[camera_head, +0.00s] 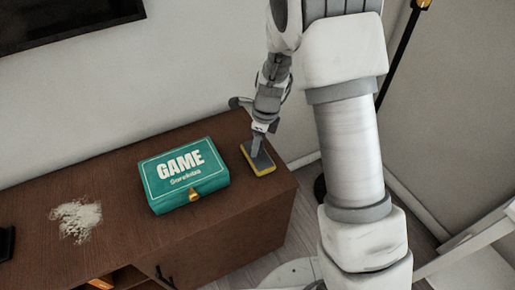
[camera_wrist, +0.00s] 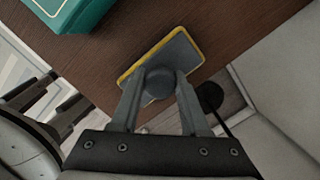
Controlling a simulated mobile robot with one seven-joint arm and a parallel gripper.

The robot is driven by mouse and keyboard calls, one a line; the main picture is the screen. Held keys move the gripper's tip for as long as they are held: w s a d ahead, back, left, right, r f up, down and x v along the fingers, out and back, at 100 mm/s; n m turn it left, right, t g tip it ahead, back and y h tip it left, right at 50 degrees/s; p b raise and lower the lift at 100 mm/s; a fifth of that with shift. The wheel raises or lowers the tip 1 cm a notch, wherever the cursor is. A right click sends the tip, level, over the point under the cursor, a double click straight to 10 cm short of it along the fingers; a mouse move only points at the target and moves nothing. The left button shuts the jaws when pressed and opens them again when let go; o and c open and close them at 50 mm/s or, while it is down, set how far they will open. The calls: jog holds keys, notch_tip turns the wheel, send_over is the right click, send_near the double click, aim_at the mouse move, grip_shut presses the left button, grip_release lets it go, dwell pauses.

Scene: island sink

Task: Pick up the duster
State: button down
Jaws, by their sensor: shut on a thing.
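The duster (camera_head: 263,167) is a flat grey pad with a yellow edge. It is at the right end of the brown cabinet top, to the right of the game box. In the wrist view the duster (camera_wrist: 184,54) has a round dark knob (camera_wrist: 159,82) on top. My gripper (camera_head: 258,151) points down onto the duster. In the wrist view the fingers of my gripper (camera_wrist: 158,88) are on either side of the knob and shut on it. The fingers and knob hide part of the pad. I cannot tell whether the duster touches the cabinet top.
A teal game box (camera_head: 184,174) is close by on the left; its corner shows in the wrist view (camera_wrist: 72,12). A pile of white powder (camera_head: 76,219) lies farther left on the cabinet (camera_head: 130,229). The wall is behind, and the cabinet's right edge is near the duster.

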notch_tip(320, 180, up, 4)
jog(key=shift+r+p, duration=0.15)
jog(key=shift+p, duration=0.95)
jog(key=s+d+r+p, duration=0.1)
jog(key=s+d+r, duration=0.1)
jog(key=s, duration=0.3)
jog(key=s+d+r+p, duration=0.2)
jog(key=s+d+r, duration=0.1)
jog(key=s+r, duration=0.1)
jog(key=shift+s+r, duration=0.3)
jog(key=shift+s, duration=0.45)
jog(key=c, duration=1)
grip_release()
jog(key=c, duration=2.2)
grip_release()
